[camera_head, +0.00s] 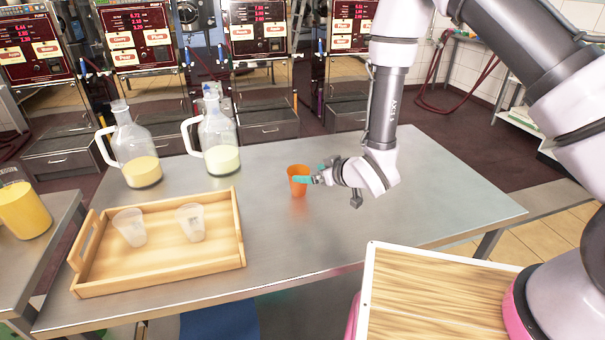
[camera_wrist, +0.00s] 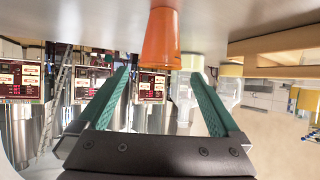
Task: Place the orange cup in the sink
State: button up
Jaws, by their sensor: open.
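The orange cup (camera_head: 298,185) stands upright on the metal table, right of the wooden tray. My gripper (camera_head: 308,174) is at the cup from its right side, with its teal fingers spread. One finger shows in front of part of the cup in the head view. In the wrist view, which is upside down, the orange cup (camera_wrist: 160,40) lines up with the gap between the open fingers of my gripper (camera_wrist: 160,75), and neither finger appears to touch it. I cannot tell how far the cup is inside the gap. No sink can be made out.
The wooden tray (camera_head: 160,272) holds two clear cups (camera_head: 191,222). Two glass jugs (camera_head: 221,150) stand behind it on the metal table (camera_head: 440,190). The table is clear right of the cup. A wood-topped surface (camera_head: 440,295) is at front right. Dispensing machines (camera_head: 140,40) line the back.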

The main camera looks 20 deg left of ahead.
jog(key=v, duration=0.5)
